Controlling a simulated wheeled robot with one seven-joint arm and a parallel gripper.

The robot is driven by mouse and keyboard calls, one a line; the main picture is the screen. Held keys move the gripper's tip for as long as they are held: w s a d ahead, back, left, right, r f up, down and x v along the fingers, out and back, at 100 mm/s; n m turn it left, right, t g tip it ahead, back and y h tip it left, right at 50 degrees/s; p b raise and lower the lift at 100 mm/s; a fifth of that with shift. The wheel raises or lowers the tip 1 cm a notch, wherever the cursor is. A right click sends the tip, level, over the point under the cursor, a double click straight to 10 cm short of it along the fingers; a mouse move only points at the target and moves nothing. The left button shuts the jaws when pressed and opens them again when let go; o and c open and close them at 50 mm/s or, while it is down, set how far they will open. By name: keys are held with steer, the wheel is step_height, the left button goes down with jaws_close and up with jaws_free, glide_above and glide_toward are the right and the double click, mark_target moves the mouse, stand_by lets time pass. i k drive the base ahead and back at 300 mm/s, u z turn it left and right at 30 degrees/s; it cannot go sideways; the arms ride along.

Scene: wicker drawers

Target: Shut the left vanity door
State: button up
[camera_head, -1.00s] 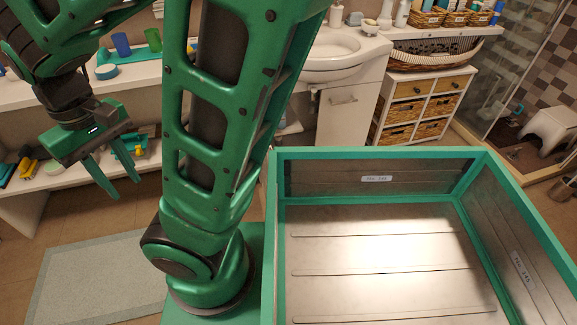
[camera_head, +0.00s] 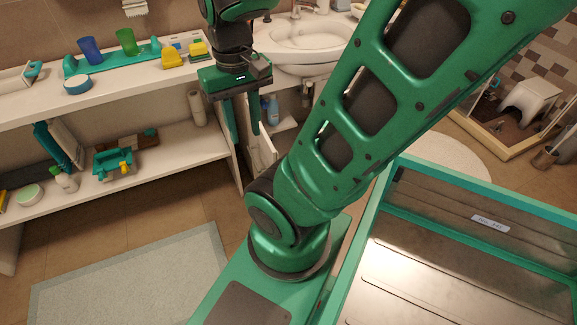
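The white vanity with its sink (camera_head: 315,38) stands at the top centre. Its left door (camera_head: 262,158) stands open, seen nearly edge-on, swung out toward me. Behind it, bottles (camera_head: 268,110) show inside the cabinet. My gripper (camera_head: 246,137) points down with its two fingers apart and nothing visible between them. In the picture its fingertips are just above and left of the open door; whether they touch it I cannot tell. My arm hides the right part of the vanity.
A white shelf unit (camera_head: 130,165) on the left holds cups, sponges and a green box (camera_head: 113,162). A grey mat (camera_head: 130,280) lies on the floor in front of it. My tray fills the lower right. A white stool (camera_head: 527,100) stands far right.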

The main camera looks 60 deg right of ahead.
mark_target(262, 153)
steer(key=z, duration=1.25)
steer(key=k, duration=0.9)
steer(key=z, duration=0.05)
steer(key=i, duration=0.95)
steer(key=u, duration=0.05)
